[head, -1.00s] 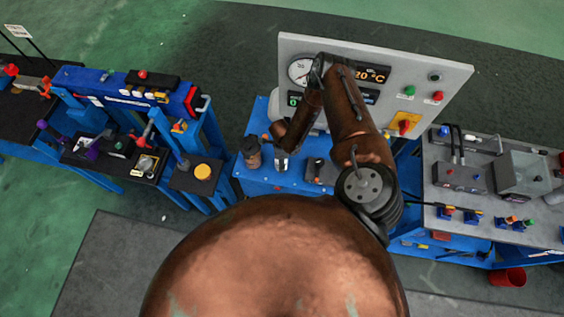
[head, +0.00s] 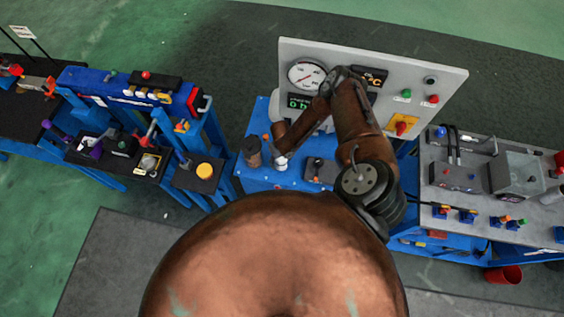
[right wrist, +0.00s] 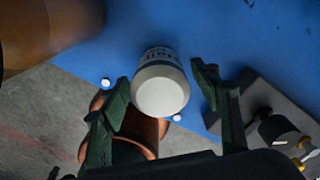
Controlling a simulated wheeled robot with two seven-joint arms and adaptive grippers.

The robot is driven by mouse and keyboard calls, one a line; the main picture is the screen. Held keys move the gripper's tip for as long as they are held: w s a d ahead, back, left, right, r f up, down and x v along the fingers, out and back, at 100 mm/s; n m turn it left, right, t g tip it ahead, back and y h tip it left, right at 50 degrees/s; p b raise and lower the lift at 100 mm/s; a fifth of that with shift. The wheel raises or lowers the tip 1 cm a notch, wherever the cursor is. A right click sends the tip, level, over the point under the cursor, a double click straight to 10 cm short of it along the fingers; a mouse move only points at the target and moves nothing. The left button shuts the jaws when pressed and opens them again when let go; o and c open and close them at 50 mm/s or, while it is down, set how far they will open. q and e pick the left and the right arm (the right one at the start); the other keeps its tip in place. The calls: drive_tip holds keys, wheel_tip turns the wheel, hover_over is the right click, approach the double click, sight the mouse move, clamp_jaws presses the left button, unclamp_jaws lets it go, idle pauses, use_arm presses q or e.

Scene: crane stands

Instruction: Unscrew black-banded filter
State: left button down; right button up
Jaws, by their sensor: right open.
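A white cylinder with dark print around its side (right wrist: 160,88) shows in the right wrist view, its pale round end toward the camera. I take it for the filter; whether the dark print is its black band I cannot tell. My right gripper (right wrist: 160,76) is open, its green fingers on either side of the cylinder, with visible gaps. In the head view a small white thing (head: 281,163) shows at the end of my right arm, above the blue bench (head: 262,179); the fingers there are too small to make out. My left gripper is not in view.
A dark brown canister (head: 252,152) stands on the bench left of the white thing. A dark block (head: 320,170) lies to its right. A grey panel with a gauge (head: 307,75) rises behind. Other stations stand left and right.

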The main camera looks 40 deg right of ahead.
drive_tip(key=m+p, duration=0.1)
drive_tip(key=m, duration=0.4)
drive_tip(key=shift+s, duration=0.1)
drive_tip(key=m+p, duration=0.1)
drive_tip(key=m, duration=0.3)
drive_tip(key=shift+c, duration=0.4)
drive_tip(key=c, duration=1.3)
drive_tip(key=shift+o, duration=0.2)
drive_tip(key=shift+r, duration=0.1)
